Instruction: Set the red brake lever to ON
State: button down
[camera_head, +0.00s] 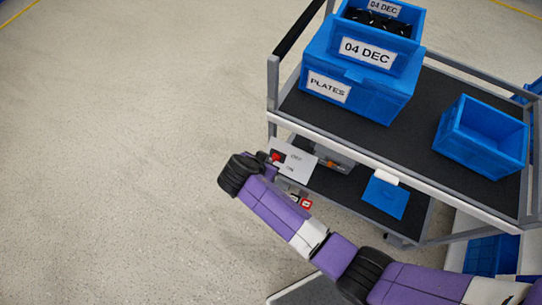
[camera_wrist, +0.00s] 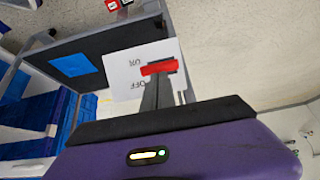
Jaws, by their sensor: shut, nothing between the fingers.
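The red brake lever (camera_wrist: 160,68) sits on a white panel (camera_wrist: 120,84) marked ON and OFF, which reads upside down in the wrist view. The lever lies across the picture there, closer to the ON word than to OFF. Its exact setting is hard to tell. In the head view the lever (camera_head: 277,157) is a small red spot on the panel (camera_head: 295,164) at the cart's left end. My gripper (camera_wrist: 156,92) is shut and empty, its dark fingertips right at the lever. I cannot tell whether they touch it. My wrist hides part of the panel's surroundings.
The panel is on a grey cart (camera_head: 352,152) with blue bins (camera_head: 365,85) on top and a blue item (camera_head: 385,197) on its lower shelf. Red-and-white objects (camera_head: 305,202) lie near the lower shelf's left edge. The floor left of the cart is clear.

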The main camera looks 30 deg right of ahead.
jog(key=s+a+f+t+h+b, duration=0.2)
jog(key=f+b, duration=0.3)
jog(key=b, duration=0.5)
jog(key=shift+a+f+t+h, duration=0.3)
jog(key=shift+a+f+h, duration=0.15)
jog(key=shift+h, duration=0.25)
jog(key=shift+s, duration=0.1)
jog(key=shift+a+r, duration=0.1)
jog(key=shift+a, duration=0.05)
